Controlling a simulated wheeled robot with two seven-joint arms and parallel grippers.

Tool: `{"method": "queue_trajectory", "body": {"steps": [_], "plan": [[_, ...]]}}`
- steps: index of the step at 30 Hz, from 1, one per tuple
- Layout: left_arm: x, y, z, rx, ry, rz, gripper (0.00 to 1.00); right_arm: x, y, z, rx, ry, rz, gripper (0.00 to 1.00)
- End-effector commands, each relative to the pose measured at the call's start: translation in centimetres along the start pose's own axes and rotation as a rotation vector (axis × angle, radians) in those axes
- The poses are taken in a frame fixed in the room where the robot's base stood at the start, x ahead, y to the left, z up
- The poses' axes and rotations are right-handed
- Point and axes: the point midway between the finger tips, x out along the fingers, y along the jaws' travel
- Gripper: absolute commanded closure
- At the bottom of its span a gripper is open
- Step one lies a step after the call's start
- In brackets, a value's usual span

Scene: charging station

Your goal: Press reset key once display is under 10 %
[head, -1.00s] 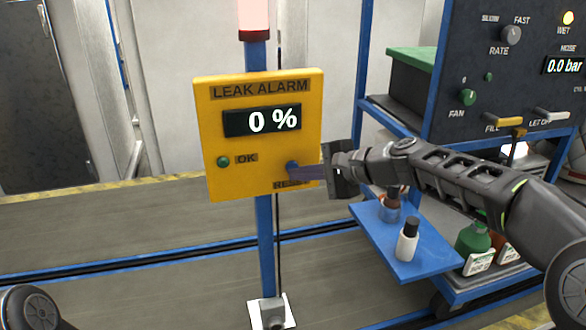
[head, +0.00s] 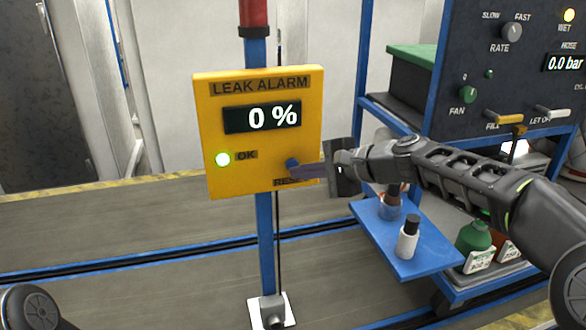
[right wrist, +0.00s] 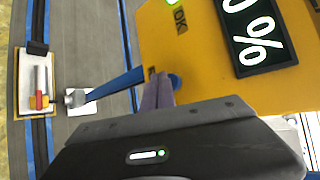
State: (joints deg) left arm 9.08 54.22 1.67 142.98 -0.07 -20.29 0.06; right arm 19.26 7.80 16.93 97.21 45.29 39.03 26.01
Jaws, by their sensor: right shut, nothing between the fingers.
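The yellow leak alarm box (head: 240,180) stands on a blue post. Its display (head: 262,117) reads 0 %; part of that display (right wrist: 258,32) also shows in the right wrist view. The green OK lamp (head: 222,160) is lit. The blue reset key (head: 292,165) is at the lower right of the box, its label partly hidden by my fingers. My right gripper (head: 298,170) is shut and empty, its fingertips at the key; I cannot tell whether they touch it. In the right wrist view the fingers (right wrist: 158,92) point at the key's blue edge (right wrist: 174,81). My left gripper is out of view.
The red beacon (head: 254,14) above the box is unlit. A dark control panel (head: 480,60) with knobs and a 0.0 bar readout stands at the right. Below it, a blue shelf (head: 425,262) holds bottles. The floor left of the post is clear.

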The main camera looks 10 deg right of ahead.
Motion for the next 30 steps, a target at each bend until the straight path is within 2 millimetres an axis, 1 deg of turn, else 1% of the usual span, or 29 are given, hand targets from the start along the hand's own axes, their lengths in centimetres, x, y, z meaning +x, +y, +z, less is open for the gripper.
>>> {"method": "queue_trajectory", "body": {"steps": [3, 13, 17, 30], "plan": [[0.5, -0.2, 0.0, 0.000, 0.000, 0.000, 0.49, -0.3, 0.4, 0.2, 0.000, 0.000, 0.000, 1.00], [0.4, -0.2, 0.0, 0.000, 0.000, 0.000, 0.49, -0.4, 0.3, 0.3, 0.000, -0.001, 0.001, 1.00], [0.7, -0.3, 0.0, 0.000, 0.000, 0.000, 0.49, -0.6, 0.6, 0.5, 0.000, -0.001, 0.000, 1.00], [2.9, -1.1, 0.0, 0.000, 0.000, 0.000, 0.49, -3.3, 2.7, 2.4, -0.001, 0.000, 0.000, 1.00]]}}
